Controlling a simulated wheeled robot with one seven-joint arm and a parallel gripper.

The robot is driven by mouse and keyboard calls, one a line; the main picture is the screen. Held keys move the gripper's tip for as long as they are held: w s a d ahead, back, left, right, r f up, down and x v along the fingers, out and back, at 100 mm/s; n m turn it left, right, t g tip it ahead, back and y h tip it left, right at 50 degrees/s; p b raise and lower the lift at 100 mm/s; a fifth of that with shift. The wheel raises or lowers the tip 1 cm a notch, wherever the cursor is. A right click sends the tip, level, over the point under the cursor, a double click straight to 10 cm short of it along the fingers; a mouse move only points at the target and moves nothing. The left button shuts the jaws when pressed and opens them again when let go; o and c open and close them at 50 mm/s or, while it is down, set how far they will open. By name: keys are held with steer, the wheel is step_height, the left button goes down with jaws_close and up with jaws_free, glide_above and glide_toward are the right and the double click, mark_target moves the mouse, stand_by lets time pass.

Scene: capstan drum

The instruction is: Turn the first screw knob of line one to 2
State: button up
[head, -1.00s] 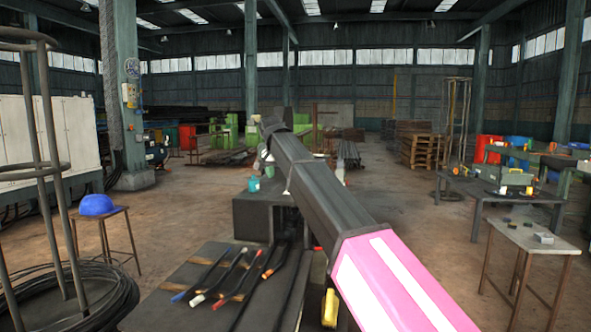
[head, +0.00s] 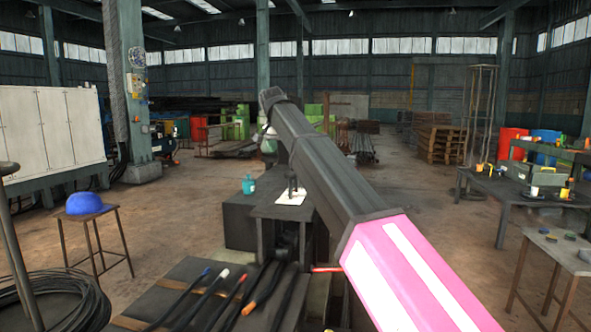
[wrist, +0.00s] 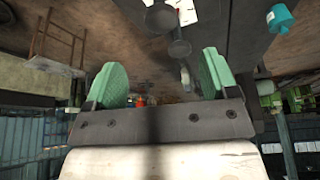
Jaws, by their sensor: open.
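My gripper (wrist: 161,82) shows in the wrist view with two green finger pads spread apart and nothing between them. Beyond the fingers, a dark spool-like part with a round flange (wrist: 179,47) and a second round grey part (wrist: 160,18) stand near a white sheet. I cannot tell whether either is the screw knob. In the head view, a small dark upright part (head: 292,183) stands at a white sheet (head: 291,197) on the dark bench (head: 240,215). No line marks or numbers are readable. My arm covers the bench's right side.
A teal bottle (head: 248,185) stands on the bench. Several cables with coloured ends (head: 206,292) lie on the front surface. A stool with a blue helmet (head: 84,203) is at left, and a cluttered table (head: 504,187) at right.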

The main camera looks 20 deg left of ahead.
mark_target(290, 173)
steer(key=x, duration=1.1)
steer(key=shift+w+r, duration=0.1)
steer(key=shift+w, duration=0.3)
steer(key=c, duration=0.9)
